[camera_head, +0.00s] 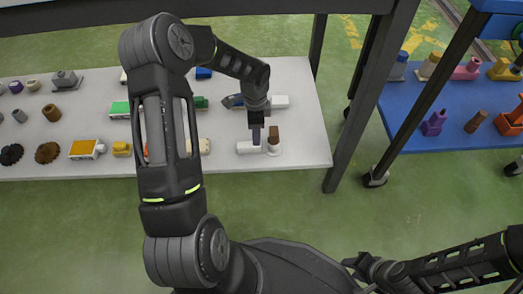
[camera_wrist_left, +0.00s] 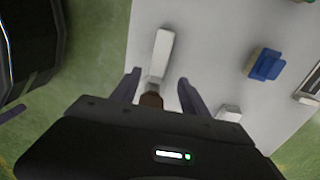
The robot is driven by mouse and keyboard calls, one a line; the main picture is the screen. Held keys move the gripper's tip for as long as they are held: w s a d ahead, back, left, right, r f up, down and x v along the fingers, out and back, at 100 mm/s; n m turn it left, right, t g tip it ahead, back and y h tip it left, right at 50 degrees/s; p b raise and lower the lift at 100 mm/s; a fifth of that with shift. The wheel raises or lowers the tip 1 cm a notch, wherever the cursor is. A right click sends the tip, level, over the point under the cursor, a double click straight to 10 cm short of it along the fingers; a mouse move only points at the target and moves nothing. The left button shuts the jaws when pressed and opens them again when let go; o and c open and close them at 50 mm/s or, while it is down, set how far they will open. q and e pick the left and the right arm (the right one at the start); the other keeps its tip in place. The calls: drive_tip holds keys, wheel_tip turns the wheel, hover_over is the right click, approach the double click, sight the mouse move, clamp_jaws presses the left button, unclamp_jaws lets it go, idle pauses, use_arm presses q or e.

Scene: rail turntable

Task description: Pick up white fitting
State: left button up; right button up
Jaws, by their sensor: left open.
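My left gripper (camera_head: 257,136) points down at the right part of the white table. In the left wrist view its fingers (camera_wrist_left: 159,80) are apart, with a brown-ended piece (camera_wrist_left: 151,99) showing between and below them. A long white fitting (camera_wrist_left: 161,48) lies just ahead of the fingertips, and its near end runs towards the brown piece. In the head view a low white piece (camera_head: 246,148) lies under the gripper, beside an upright brown-and-white piece (camera_head: 273,142). I cannot tell whether the fingers touch either. My right gripper (camera_head: 366,270) is at the lower right, its jaws unclear.
Behind the gripper lies another white block (camera_head: 280,101). The left wrist view shows a blue piece (camera_wrist_left: 266,64) to the right. Several parts fill the white table (camera_head: 308,125) leftward. A dark post and a blue table (camera_head: 400,125) stand at the right.

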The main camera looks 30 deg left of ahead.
use_arm(q)
drive_tip(key=shift+r, duration=0.1)
drive_tip(key=shift+f+b, duration=0.55)
drive_tip(key=shift+f, duration=0.8)
drive_tip(key=shift+f, duration=0.1)
wheel_tip(320, 180, down, 4)
drive_tip(key=b, duration=0.3)
drive_tip(key=shift+s+d+f, duration=0.15)
drive_tip(key=shift+f, duration=0.4)
drive_tip(key=shift+c, duration=0.3)
clamp_jaws()
